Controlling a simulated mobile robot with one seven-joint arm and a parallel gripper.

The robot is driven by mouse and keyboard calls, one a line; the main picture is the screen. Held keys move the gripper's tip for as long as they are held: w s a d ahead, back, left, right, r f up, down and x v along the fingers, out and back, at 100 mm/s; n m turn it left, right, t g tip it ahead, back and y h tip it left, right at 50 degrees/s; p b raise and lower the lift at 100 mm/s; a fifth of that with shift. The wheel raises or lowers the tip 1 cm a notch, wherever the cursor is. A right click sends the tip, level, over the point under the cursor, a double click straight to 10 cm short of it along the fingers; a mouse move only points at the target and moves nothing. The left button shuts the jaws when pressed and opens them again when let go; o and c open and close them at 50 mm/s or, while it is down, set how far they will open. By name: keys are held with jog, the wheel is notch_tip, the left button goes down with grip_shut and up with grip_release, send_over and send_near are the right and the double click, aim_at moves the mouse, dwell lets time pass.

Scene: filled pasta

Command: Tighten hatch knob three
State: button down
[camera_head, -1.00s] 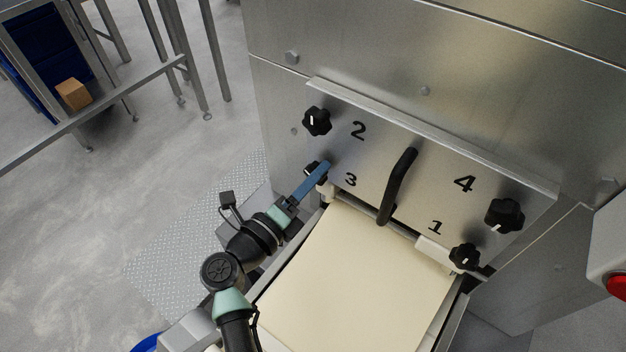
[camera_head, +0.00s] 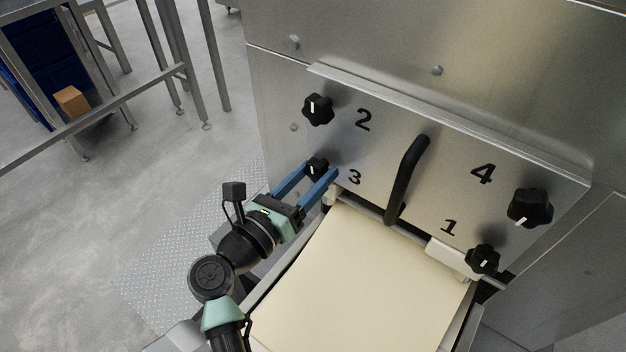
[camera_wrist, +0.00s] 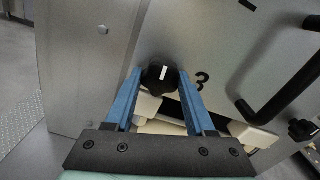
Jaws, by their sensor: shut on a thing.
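Hatch knob three is a black lobed knob (camera_head: 316,167) with a white mark, beside the printed 3 on the steel hatch (camera_head: 375,185). My gripper (camera_head: 320,170) has its two blue fingers on either side of this knob and is shut on it. In the wrist view the knob (camera_wrist: 160,78) sits between the fingertips (camera_wrist: 160,80), its white mark close to upright. The fingers cover parts of the knob's sides.
Knob two (camera_head: 318,109) is just above, knob four (camera_head: 530,208) and knob one (camera_head: 483,259) at the right. A black bar handle (camera_head: 407,180) stands out from the hatch middle. A pale pasta sheet (camera_head: 355,280) lies below, close to my arm.

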jog(key=shift+m, duration=0.6)
jog(key=shift+c, duration=1.3)
grip_release()
jog(key=v, duration=0.7)
jog(key=shift+s+p, duration=0.2)
jog(key=shift+p, duration=0.2)
jog(key=shift+a+r, duration=0.1)
jog(key=shift+a, duration=0.05)
